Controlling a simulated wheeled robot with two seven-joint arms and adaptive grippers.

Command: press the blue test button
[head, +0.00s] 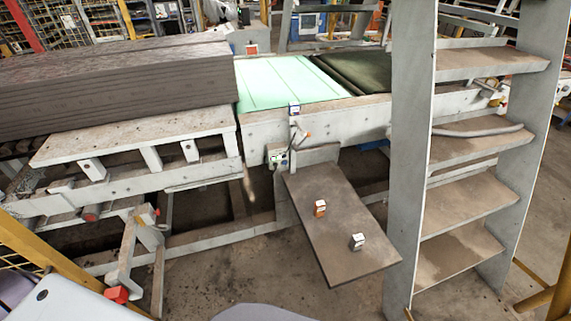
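A small box with a blue face and a white band (294,108) sits on the front edge of the machine frame, below the pale green surface. I cannot tell whether it carries the blue test button. A small control box (277,157) with a few tiny coloured spots is fixed to the frame lower down; its buttons are too small to make out. On the tilted brown board (336,225) stand an orange and white block (320,208) and a white block with a dark mark (357,241). Neither of my grippers shows in the head view.
A grey step ladder (407,160) stands at the right, close to the board. A stack of dark slabs (120,85) lies on the conveyor frame at the left. A yellow rail (45,260) crosses the lower left. Some bare floor shows in front of the board.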

